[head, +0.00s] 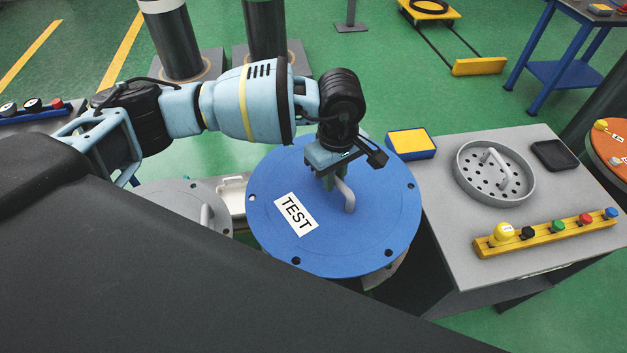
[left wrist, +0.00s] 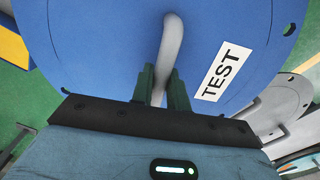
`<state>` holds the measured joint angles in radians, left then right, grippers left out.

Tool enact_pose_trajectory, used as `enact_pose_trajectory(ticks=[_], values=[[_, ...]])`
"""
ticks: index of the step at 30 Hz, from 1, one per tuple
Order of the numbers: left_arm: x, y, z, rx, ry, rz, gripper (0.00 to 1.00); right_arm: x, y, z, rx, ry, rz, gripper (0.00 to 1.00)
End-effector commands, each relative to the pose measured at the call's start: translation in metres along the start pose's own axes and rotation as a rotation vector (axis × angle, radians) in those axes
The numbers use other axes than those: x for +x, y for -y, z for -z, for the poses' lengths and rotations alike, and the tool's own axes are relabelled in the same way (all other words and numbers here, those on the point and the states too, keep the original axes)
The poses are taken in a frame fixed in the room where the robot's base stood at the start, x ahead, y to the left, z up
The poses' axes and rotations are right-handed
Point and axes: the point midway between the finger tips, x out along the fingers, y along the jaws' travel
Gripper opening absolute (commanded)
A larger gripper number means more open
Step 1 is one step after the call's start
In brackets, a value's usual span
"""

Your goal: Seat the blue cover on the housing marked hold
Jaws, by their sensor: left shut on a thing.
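The blue cover (head: 372,235) is a round disc with bolt holes near its rim, a grey bar handle and a white label reading TEST. My left gripper (head: 336,178) is shut on the cover's handle from above. In the left wrist view the fingers (left wrist: 160,88) stand on both sides of the grey handle, and the blue cover (left wrist: 105,45) fills most of the picture. A pale cylindrical body (head: 398,268) shows in part under the cover's right edge. I cannot tell whether they touch. No marking reading hold is visible. My right gripper is not in view.
A grey flanged disc (head: 180,200) with a handle lies left of the cover, beside a white tray (head: 232,187). On the right, a grey bench (head: 450,240) carries a perforated round pan (head: 470,172), a yellow button strip (head: 545,236) and a blue-yellow box (head: 411,143). An orange disc (head: 606,148) is at far right.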

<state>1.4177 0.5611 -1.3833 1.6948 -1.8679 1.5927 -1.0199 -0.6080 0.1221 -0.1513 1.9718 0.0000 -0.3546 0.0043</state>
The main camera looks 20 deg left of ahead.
Motion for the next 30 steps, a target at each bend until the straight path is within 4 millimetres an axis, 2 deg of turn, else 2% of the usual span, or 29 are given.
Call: enact_pose_trajectory(ticks=[1, 7, 20, 30], values=[[-0.006, -0.005, -0.001, -0.031, -0.006, -0.01, 0.0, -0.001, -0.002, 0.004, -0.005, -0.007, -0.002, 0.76], [-0.004, -0.011, -0.002, -0.1, -0.01, -0.009, 0.0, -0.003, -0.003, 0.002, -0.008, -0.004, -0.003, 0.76], [-0.003, -0.011, -0.002, -0.099, -0.01, -0.007, 0.0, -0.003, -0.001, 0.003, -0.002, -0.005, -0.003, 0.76], [0.012, -0.01, -0.002, -0.098, -0.008, -0.004, 0.0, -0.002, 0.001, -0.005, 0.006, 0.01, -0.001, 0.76]])
